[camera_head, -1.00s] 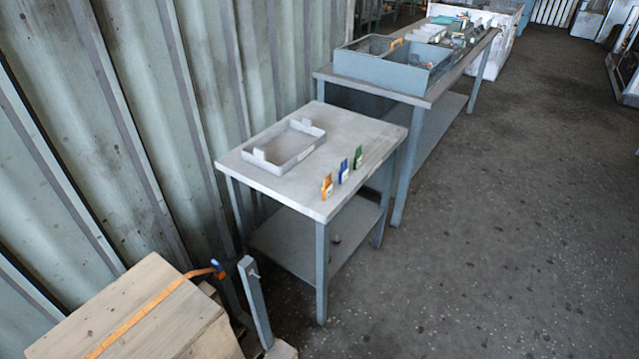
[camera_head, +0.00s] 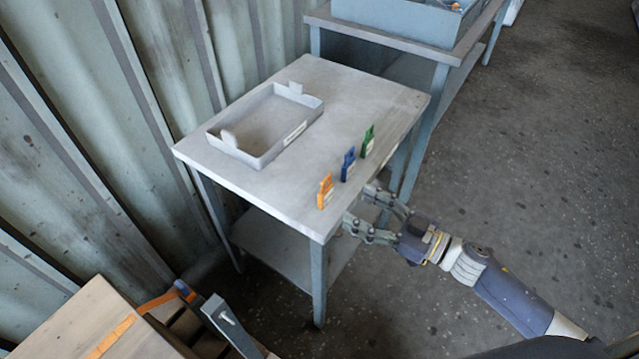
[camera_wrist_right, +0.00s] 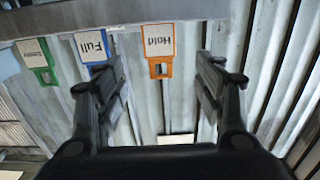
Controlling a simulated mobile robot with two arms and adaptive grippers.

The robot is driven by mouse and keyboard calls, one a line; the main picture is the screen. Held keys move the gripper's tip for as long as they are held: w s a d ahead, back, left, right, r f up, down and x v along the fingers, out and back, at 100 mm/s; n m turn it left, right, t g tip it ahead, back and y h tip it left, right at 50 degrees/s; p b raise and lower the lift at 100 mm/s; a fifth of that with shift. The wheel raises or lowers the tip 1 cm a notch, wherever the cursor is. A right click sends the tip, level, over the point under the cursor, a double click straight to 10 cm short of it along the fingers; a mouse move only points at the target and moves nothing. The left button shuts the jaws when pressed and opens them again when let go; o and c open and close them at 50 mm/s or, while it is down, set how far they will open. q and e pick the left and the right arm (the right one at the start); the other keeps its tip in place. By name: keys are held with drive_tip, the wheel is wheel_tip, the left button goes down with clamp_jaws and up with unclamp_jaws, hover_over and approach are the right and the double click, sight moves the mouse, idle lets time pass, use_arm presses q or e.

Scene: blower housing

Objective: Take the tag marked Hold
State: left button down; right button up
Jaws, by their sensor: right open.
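The orange tag marked Hold (camera_wrist_right: 158,45) appears between the two fingers of my right gripper in the right wrist view, with a gap on each side. In the head view this orange tag (camera_head: 325,191) stands upright near the table's front corner. My right gripper (camera_head: 358,205) is open and empty at the table's right edge, a little short of the tags. A blue tag (camera_head: 348,163) stands behind the orange one; it reads Full in the wrist view (camera_wrist_right: 92,46). A green tag (camera_head: 367,141) stands farthest back; its label is too small to read. My left gripper is out of view.
A shallow grey tray (camera_head: 233,151) sits on the small table (camera_head: 345,92). A second table with a blue-grey bin (camera_head: 405,20) stands behind. A wooden crate (camera_head: 75,325) with an orange strap is at the lower left. Floor at right is open.

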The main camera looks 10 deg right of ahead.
sight(329, 193)
drive_tip(key=x, duration=0.3)
drive_tip(key=shift+w+a+r, duration=0.15)
drive_tip(key=shift+w+a, duration=0.05)
drive_tip(key=shift+a, duration=0.05)
drive_tip(key=shift+w+a, duration=0.25)
drive_tip(key=shift+w+a+p, duration=0.4)
drive_tip(key=shift+w, duration=0.05)
drive_tip(key=x, duration=0.3)
drive_tip(key=shift+w+a, duration=0.25)
drive_tip(key=shift+w+a+f+p, duration=0.25)
drive_tip(key=shift+w+f+p, duration=0.05)
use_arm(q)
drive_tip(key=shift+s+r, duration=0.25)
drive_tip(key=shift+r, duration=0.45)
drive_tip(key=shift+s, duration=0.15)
use_arm(e)
drive_tip(key=shift+s, duration=0.1)
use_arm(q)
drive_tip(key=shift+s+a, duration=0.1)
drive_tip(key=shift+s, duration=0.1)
use_arm(e)
drive_tip(key=c, duration=1)
